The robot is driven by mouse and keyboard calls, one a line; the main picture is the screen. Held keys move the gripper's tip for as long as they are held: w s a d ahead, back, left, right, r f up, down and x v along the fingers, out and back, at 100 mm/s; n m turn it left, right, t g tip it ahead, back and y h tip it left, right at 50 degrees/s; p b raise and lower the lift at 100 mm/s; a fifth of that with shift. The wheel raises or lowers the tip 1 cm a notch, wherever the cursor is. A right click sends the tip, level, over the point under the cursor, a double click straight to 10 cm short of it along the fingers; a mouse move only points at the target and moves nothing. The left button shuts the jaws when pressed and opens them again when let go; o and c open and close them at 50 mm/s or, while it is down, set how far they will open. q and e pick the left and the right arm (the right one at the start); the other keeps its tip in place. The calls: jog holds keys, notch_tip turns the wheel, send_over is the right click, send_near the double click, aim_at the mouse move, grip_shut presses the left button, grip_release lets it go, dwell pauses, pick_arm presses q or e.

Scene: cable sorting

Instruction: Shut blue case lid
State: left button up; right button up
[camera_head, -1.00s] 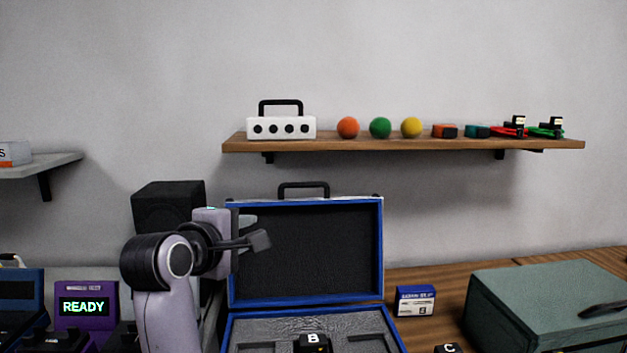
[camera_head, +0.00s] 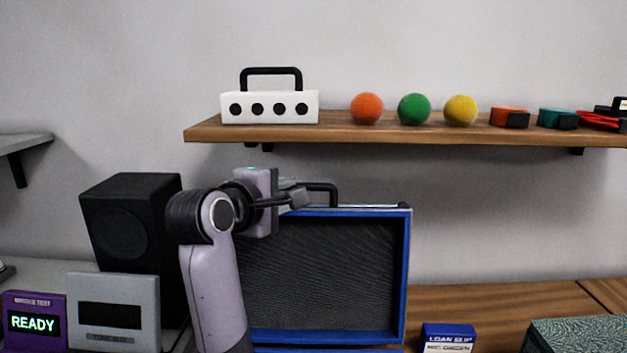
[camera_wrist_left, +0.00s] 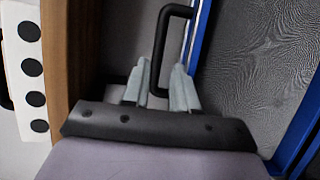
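The blue case lid (camera_head: 405,275) stands upright in the head view, with its dark inner face towards me. Its black handle (camera_head: 335,190) rises from the top edge. My left gripper (camera_head: 301,195) is at the lid's top edge, beside the handle's left end. In the left wrist view the gripper's two fingers (camera_wrist_left: 158,88) are apart, with the bar of the handle (camera_wrist_left: 160,55) showing between them. I cannot tell whether they touch it. The lid's blue rim (camera_wrist_left: 201,35) is right of the fingers. The case base is mostly below the picture. My right gripper is not in view.
A wooden shelf (camera_head: 420,138) with a white box (camera_head: 270,107) and coloured balls hangs above the lid. A black speaker (camera_head: 125,225) and a grey device (camera_head: 113,312) stand left. A blue-and-white box (camera_head: 447,338) and a green case (camera_head: 580,335) are at right.

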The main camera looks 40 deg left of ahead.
pick_arm(q)
jog(key=shift+p+x, duration=0.3)
jog(key=shift+x, duration=3.4)
grip_shut()
